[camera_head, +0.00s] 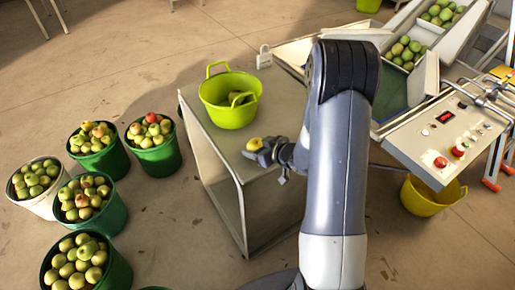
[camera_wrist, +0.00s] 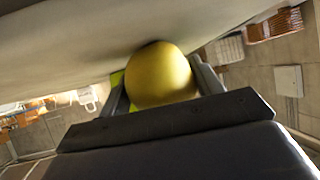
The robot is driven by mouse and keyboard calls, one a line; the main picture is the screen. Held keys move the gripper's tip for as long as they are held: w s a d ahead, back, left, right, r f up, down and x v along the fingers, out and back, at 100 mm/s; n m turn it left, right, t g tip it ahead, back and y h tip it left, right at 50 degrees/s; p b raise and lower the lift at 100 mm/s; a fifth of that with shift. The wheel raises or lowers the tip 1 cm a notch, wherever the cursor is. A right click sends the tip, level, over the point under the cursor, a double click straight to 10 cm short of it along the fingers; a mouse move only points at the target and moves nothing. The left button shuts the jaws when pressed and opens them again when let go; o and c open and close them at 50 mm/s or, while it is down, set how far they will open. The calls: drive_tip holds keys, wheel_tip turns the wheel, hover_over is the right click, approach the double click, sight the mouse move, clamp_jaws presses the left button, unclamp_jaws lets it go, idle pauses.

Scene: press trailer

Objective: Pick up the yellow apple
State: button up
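The yellow apple (camera_head: 254,144) is on the top of the grey metal table (camera_head: 191,99), close to its front edge. In the wrist view the apple (camera_wrist: 160,75) is large and sits between the two fingers of my gripper (camera_wrist: 163,88). In the head view my gripper (camera_head: 266,152) reaches the apple from the right, low over the table. The fingers lie close along both sides of the apple; I cannot tell whether they press on it. My arm hides part of the table's right side.
A lime-green basket (camera_head: 229,117) with apples inside stands behind the apple on the table. A padlock-shaped grey item (camera_head: 264,60) is at the back. A control panel (camera_head: 440,133) is on the right, above a yellow bucket (camera_head: 425,198). Several apple buckets (camera_head: 156,158) stand on the floor left.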

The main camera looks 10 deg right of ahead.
drive_tip(key=c, duration=0.6)
drive_tip(key=shift+o, duration=0.2)
